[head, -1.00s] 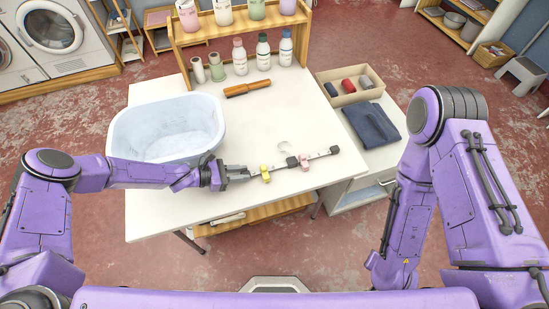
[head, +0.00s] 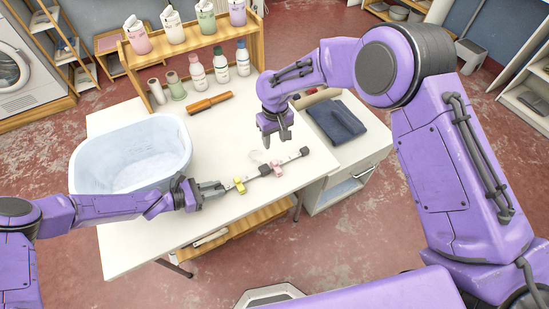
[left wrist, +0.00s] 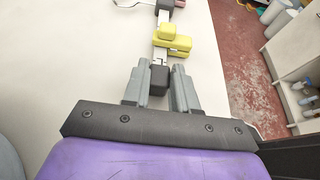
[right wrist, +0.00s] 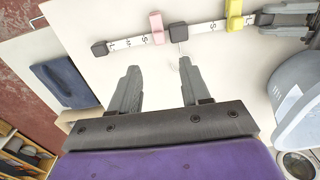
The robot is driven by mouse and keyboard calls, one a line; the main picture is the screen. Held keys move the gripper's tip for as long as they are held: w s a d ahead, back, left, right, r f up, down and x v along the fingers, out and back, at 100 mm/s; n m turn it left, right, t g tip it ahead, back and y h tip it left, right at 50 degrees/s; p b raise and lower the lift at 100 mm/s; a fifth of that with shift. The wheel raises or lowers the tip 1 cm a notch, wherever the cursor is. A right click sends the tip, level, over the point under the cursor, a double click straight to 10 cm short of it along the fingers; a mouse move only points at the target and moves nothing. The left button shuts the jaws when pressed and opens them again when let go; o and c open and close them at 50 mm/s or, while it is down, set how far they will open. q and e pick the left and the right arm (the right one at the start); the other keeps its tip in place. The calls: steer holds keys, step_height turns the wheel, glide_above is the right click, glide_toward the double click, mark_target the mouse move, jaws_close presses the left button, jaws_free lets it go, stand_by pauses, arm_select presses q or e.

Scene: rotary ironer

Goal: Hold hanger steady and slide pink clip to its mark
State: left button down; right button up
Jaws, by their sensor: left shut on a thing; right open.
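The hanger (head: 252,178) lies near the front edge of the white table, a pale bar with size marks and dark blocks; its marks show in the right wrist view (right wrist: 205,28). The yellow clip (head: 239,185) is on its left part and the pink clip (head: 276,167) on its right part. In the right wrist view the pink clip (right wrist: 156,28) sits between the dark end block and the dark middle block. My left gripper (head: 215,188) is shut on the hanger's left end (left wrist: 159,76). My right gripper (head: 276,140) is open and empty, above the table behind the pink clip.
A pale blue tub (head: 130,158) stands on the table's left. A shelf with several bottles (head: 190,40) stands at the back, with an orange-brown handled tool (head: 210,103) before it. Folded dark cloth (head: 336,119) lies at the right. The table's middle is clear.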

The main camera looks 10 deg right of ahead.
mark_target(275, 161)
step_height(275, 161, down, 12)
steer(key=shift+w+r, duration=0.15)
steer(key=shift+r, duration=0.1)
steer(key=shift+c, duration=0.3)
jaws_close()
steer(key=shift+d, duration=0.15)
